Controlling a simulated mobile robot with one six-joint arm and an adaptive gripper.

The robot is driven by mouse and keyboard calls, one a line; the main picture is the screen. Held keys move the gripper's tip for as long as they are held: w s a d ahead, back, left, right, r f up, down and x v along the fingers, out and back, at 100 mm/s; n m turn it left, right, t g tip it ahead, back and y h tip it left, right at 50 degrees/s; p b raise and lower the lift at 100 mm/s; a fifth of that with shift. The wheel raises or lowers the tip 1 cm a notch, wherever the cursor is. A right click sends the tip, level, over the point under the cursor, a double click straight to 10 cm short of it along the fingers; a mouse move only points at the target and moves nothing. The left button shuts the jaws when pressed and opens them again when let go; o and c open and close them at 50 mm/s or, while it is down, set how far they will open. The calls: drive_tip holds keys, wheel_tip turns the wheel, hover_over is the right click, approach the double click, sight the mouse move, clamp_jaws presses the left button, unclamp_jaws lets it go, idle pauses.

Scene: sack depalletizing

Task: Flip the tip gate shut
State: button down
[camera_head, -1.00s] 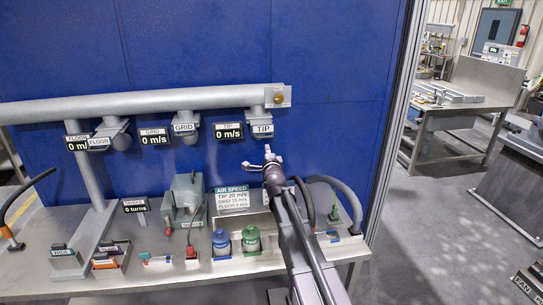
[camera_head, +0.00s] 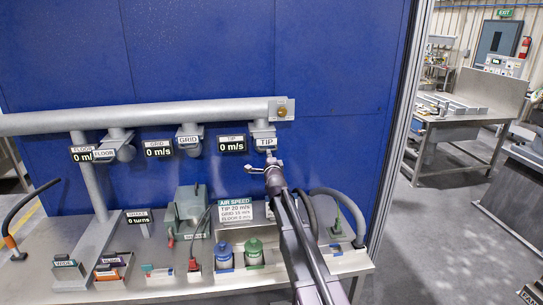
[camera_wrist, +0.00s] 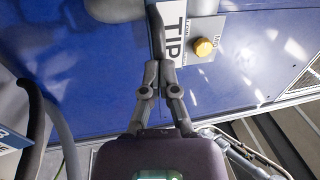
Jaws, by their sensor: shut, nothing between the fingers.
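The tip gate, a grey fitting with a white TIP label (camera_head: 267,143), hangs under the right end of the grey pipe (camera_head: 150,116). My gripper (camera_head: 266,165) is just below that label. In the wrist view my gripper (camera_wrist: 158,65) is shut and empty, its fingertips close to the TIP label (camera_wrist: 172,38), partly covering it. I cannot tell whether they touch it. A yellow knob (camera_wrist: 204,47) is right of the label. The tip display (camera_head: 232,145) reads 0 m/s. The gate's flap position is not clear.
The GRID fitting (camera_head: 190,135) and FLOOR fitting (camera_head: 118,148) hang further left. Below, the metal bench (camera_head: 205,288) carries an air speed sign (camera_head: 238,212), a blue jar (camera_head: 224,257), a green jar (camera_head: 253,254) and trays.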

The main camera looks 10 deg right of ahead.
drive_tip(key=w, duration=0.8)
drive_tip(key=shift+w, duration=0.2)
drive_tip(key=shift+r, duration=0.15)
drive_tip(key=shift+s, duration=0.1)
drive_tip(key=b, duration=0.2)
approach(266, 145)
drive_tip(key=s+f, duration=0.2)
drive_tip(key=shift+s, duration=0.15)
idle(0.3)
